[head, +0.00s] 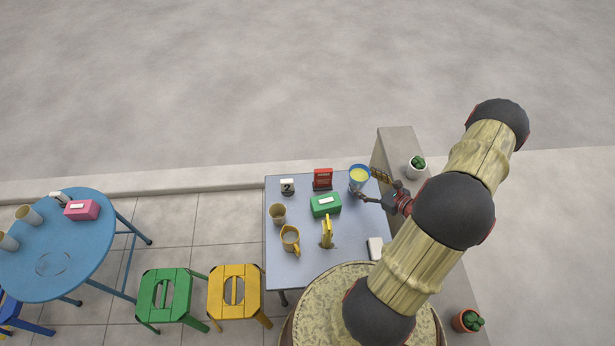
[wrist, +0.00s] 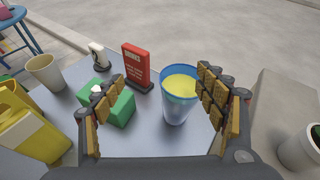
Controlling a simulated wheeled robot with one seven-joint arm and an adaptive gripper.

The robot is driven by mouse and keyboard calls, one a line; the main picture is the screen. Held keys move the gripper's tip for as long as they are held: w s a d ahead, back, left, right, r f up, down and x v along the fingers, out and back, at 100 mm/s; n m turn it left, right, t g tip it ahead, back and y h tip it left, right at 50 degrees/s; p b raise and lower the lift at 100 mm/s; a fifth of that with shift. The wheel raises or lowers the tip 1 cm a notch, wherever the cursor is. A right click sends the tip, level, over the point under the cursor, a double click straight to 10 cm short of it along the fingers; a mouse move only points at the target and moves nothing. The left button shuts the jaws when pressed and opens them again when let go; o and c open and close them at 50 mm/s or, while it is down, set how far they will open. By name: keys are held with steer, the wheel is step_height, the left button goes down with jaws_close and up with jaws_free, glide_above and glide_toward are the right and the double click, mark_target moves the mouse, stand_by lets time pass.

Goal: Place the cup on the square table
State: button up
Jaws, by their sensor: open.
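The cup (head: 359,180) is blue with yellow liquid in it. It stands upright at the far right corner of the square grey-blue table (head: 283,258), and its base appears to rest on the tabletop. In the wrist view the cup (wrist: 177,108) is between my two fingers, closer to the right one. My gripper (head: 370,186) is open beside the cup in the head view. In the wrist view my gripper (wrist: 160,82) shows its fingers spread wide, with a gap between the cup and the left finger.
A round blue table (head: 75,268) stands left.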

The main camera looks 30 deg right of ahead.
steer(key=w+a+r+n+g+y, duration=0.1)
steer(key=w+a+r+n+y, duration=0.2)
steer(key=w+a+r+n, duration=0.25)
steer(key=w+a+r+n+g+y, duration=0.2)
steer(key=a+r+n+y, duration=0.15)
steer(key=a+r, duration=0.4)
steer(key=s+a+r+n+g+y, duration=0.1)
steer(key=a+r+n+g, duration=0.4)
steer(key=a+r+n, duration=0.45)
steer(key=s+a+r+n+g+h, duration=0.3)
steer(key=s+a+r+n, duration=0.45)
steer(key=a+r, duration=0.3)
steer(key=s+a+r+n+t+h, duration=0.1)
steer(key=s+r+n+t+h, duration=0.1)
steer(key=s+r+n+h, duration=0.3)
steer(key=s+r+n, duration=0.3)
steer(key=r, duration=0.2)
steer(key=shift+s+a+t, duration=0.35)
steer(key=shift+t, duration=0.05)
steer(key=shift+r+h, duration=0.1)
steer(key=shift+h, duration=0.15)
